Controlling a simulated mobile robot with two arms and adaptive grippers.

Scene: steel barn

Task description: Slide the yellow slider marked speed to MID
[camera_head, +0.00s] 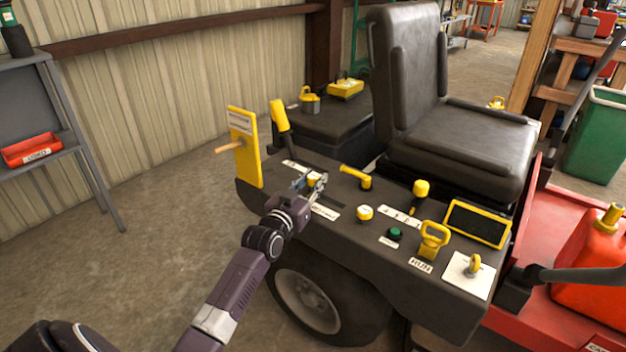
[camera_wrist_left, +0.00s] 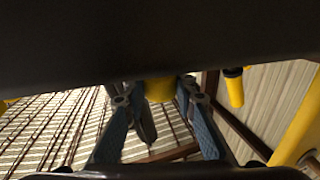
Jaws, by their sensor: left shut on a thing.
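The black control console (camera_head: 300,225) of the vehicle has a dark slot with a white label (camera_head: 325,212) beside it; the lettering is too small to read. A small yellow slider knob (camera_head: 313,180) sits at the slot's far-left end, partly hidden by my left gripper (camera_head: 310,184). That gripper is shut on the knob, reaching it from the front left. In the left wrist view the yellow knob (camera_wrist_left: 160,89) is between the two blue-padded fingers of my left gripper (camera_wrist_left: 158,100). My right gripper is not in view.
Close by stand a yellow lever (camera_head: 283,116), a yellow upright plate (camera_head: 244,150) with a wooden peg, and a yellow T-handle (camera_head: 356,175).

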